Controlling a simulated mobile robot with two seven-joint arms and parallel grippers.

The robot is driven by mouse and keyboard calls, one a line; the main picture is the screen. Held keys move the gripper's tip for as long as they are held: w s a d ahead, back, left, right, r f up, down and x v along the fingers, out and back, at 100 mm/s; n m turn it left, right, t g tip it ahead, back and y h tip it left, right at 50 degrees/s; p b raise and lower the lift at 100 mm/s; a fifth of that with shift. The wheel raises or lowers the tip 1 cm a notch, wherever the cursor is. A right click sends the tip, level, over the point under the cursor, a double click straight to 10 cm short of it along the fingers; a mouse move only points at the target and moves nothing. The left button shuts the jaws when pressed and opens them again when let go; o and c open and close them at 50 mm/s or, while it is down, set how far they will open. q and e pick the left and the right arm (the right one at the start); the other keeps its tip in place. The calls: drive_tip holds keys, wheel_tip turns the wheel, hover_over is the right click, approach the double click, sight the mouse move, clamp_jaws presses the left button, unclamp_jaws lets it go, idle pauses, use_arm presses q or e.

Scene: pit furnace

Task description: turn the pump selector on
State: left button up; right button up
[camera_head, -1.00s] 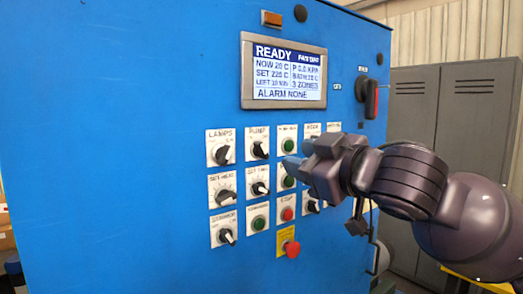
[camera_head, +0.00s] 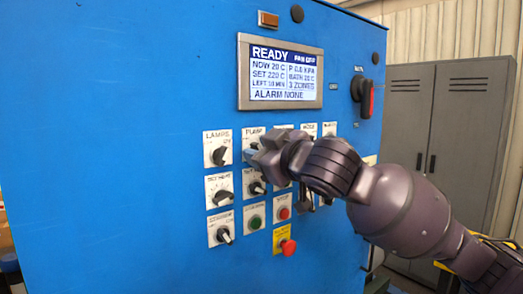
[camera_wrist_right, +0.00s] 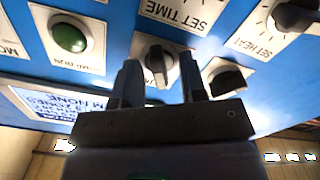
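The pump selector is a black rotary knob on a white plate in the top row of the blue cabinet's panel. In the head view my right gripper (camera_head: 252,153) covers its knob, and only the upper part of the pump plate (camera_head: 254,134) shows. In the right wrist view, which is upside down, the pump selector knob (camera_wrist_right: 158,57) appears between the two fingers of my right gripper (camera_wrist_right: 160,72). The fingers are apart, with a gap on each side of the knob. How deep they reach around it I cannot tell. My left gripper is not in view.
The lamps knob (camera_head: 219,154) sits left of the pump plate, and the set time knob (camera_head: 257,187) is below it. The green pump run button (camera_wrist_right: 70,37) is beside it. A red emergency button (camera_head: 288,247) sits lower. The display (camera_head: 281,75) reads READY, alarm none.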

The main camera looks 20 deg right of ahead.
clamp_jaws()
use_arm(q)
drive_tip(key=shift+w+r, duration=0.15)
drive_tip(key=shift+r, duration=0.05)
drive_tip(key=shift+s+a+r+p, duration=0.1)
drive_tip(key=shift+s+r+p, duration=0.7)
drive_tip(key=shift+p, duration=1.2)
use_arm(e)
drive_tip(key=shift+d+m, duration=0.15)
drive_tip(key=shift+m, duration=5.95)
drive_tip(key=shift+r, duration=0.1)
unclamp_jaws()
